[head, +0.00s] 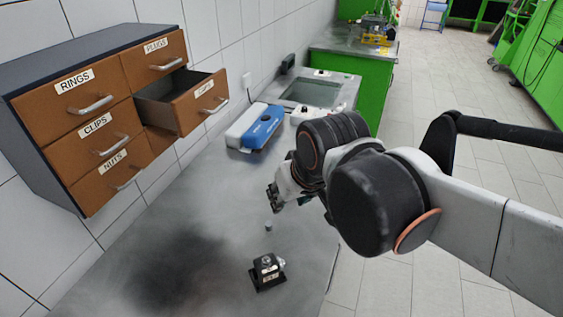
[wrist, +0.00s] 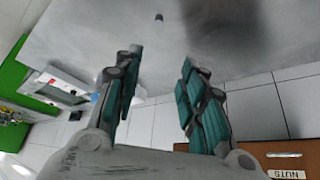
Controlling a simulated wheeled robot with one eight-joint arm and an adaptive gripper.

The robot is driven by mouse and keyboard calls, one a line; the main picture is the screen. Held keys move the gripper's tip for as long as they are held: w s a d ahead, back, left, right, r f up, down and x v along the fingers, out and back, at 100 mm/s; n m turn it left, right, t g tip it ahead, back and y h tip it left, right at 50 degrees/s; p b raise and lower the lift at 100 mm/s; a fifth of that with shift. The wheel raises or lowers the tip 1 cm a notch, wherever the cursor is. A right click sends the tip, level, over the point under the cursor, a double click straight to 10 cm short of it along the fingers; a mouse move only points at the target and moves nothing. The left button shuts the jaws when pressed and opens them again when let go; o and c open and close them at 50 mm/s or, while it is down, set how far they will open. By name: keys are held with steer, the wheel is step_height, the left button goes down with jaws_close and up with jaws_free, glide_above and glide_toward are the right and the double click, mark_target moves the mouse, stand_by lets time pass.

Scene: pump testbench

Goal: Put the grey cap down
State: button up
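The small grey cap (head: 268,225) stands on the grey bench top (head: 215,215), just below my gripper (head: 277,195) in the head view. In the wrist view the cap (wrist: 158,17) shows beyond the fingertips, apart from them, near the top edge. My gripper (wrist: 162,55) is open there, with a wide empty gap between its two teal-padded fingers. It is above the bench, and nothing is held.
A small black-and-metal fixture (head: 267,272) sits near the bench's front edge. A blue-and-white device (head: 255,126) stands farther back. The brown drawer cabinet (head: 75,130) on the left has one drawer (head: 200,103) pulled out. Bench space left of the cap is clear.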

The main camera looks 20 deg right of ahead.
steer(key=s+t, duration=0.1)
steer(key=s, duration=0.1)
steer(key=shift+s+r, duration=0.1)
steer(key=shift+s, duration=0.25)
steer(key=shift+o, duration=0.7)
steer(key=shift+s, duration=0.15)
steer(key=n+g+y+b, duration=0.2)
steer(key=n+g+b, duration=0.15)
steer(key=n, duration=0.35)
glide_above(269, 223)
steer(key=s+d, duration=0.1)
steer(key=s, duration=0.1)
steer(key=f, duration=2.1)
steer(key=shift+w+d+f+b, duration=0.15)
steer(key=shift+w+f+b, duration=0.05)
steer(key=shift+f+b, duration=0.2)
steer(key=shift+s+b+x, duration=0.1)
steer(key=shift+b+x, duration=0.5)
steer(key=shift+x, duration=0.7)
steer(key=shift+s+b+x, duration=0.15)
steer(key=shift+b+x, duration=0.45)
steer(key=shift+x, duration=0.7)
steer(key=c, duration=0.8)
